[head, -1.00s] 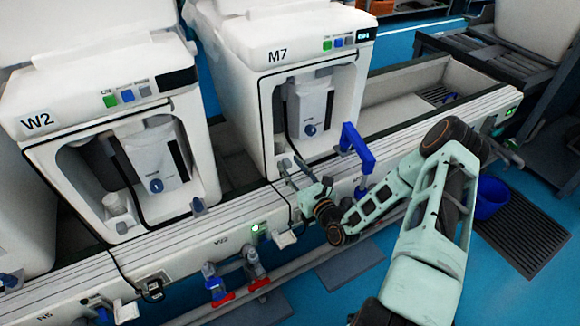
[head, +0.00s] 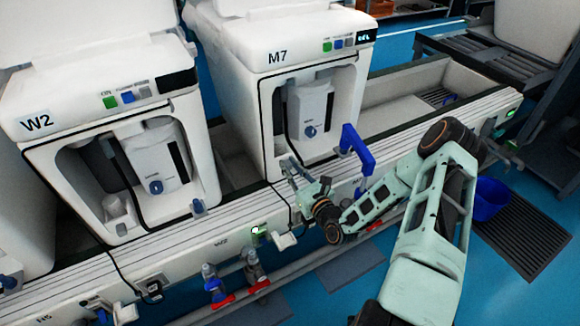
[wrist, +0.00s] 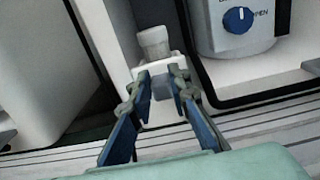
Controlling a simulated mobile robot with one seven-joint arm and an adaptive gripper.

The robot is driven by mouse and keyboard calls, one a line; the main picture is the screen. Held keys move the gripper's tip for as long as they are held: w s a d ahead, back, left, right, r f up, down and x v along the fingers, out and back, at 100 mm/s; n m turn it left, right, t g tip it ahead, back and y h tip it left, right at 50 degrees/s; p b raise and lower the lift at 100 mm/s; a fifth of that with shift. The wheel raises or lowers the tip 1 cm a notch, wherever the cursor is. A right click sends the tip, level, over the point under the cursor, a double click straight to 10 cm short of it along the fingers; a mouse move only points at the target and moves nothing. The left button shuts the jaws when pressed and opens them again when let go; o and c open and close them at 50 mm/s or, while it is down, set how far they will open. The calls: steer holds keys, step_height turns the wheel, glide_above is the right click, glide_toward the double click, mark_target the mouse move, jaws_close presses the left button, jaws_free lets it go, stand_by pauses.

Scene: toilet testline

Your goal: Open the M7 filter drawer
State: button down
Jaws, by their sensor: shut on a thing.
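The M7 unit (head: 278,56) is a white cabinet with an open bay, standing in the middle of the head view. In the wrist view, a small white block (wrist: 160,78) with a pale, cup-like top (wrist: 153,42) sits at the lower left of the bay; it appears to be the filter drawer's front. My gripper (wrist: 160,90) has its blue-grey fingers closed on this block from both sides. In the head view, my gripper (head: 288,172) is at the bay's lower left corner and hides the block. How far the drawer is out cannot be told.
A dispenser with a blue knob (wrist: 238,20) hangs in the bay, right of the block. A blue bent handle (head: 356,148) stands right of my gripper. The W2 unit (head: 110,130) is to the left. An open trough (head: 400,100) lies behind, to the right.

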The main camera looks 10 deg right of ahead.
steer(key=p+v, duration=0.2)
steer(key=v, duration=0.7)
steer(key=shift+s+p, duration=0.15)
steer(key=shift+p, duration=0.2)
steer(key=c, duration=1.8)
jaws_free()
steer(key=v, duration=1.2)
steer(key=shift+r, duration=0.1)
